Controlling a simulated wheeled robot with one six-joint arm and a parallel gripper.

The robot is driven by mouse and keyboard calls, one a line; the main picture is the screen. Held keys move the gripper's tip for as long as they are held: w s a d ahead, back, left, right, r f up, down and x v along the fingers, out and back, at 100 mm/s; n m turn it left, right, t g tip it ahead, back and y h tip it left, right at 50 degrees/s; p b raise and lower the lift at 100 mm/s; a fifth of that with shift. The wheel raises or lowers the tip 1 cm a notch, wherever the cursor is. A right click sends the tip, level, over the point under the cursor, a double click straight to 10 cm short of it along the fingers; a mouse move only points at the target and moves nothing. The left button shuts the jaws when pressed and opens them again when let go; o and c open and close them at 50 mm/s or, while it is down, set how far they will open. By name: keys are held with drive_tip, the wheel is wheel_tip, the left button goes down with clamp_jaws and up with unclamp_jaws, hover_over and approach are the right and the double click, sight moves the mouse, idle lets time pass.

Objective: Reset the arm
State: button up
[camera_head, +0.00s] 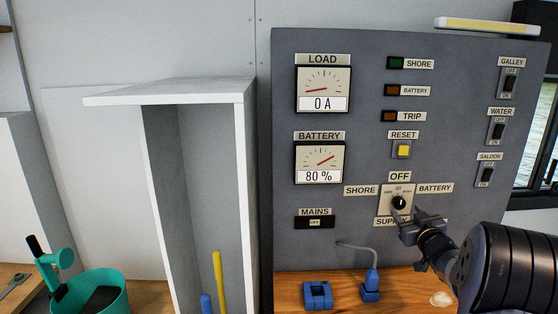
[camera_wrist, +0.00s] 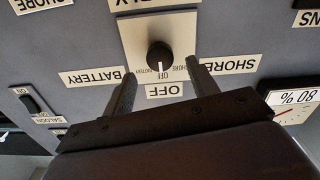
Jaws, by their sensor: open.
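My gripper (camera_head: 407,213) is in front of the grey electrical panel (camera_head: 350,75), just below the black rotary knob (camera_head: 399,202) on its cream plate. In the wrist view, which shows the panel upside down, my gripper (camera_wrist: 163,78) is open with nothing between its fingers. The knob (camera_wrist: 160,56) lies a little beyond the fingertips, in line with the gap between them, and I see no contact. Its white mark points to OFF. My arm hides part of the SUPPLY label (camera_head: 388,222).
The panel also carries a LOAD gauge (camera_head: 323,90) at 0 A, a BATTERY gauge (camera_head: 320,162) at 80 %, a yellow RESET button (camera_head: 403,151) and a MAINS switch (camera_head: 315,223) reading OFF. Blue sockets (camera_head: 318,294) and a plug sit below. A white cabinet (camera_head: 165,92) stands left.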

drive_tip(key=s+b, duration=0.1)
drive_tip(key=s, duration=0.7)
drive_tip(key=shift+d+f+h, duration=0.15)
drive_tip(key=shift+d+h, duration=0.15)
drive_tip(key=shift+a, duration=0.1)
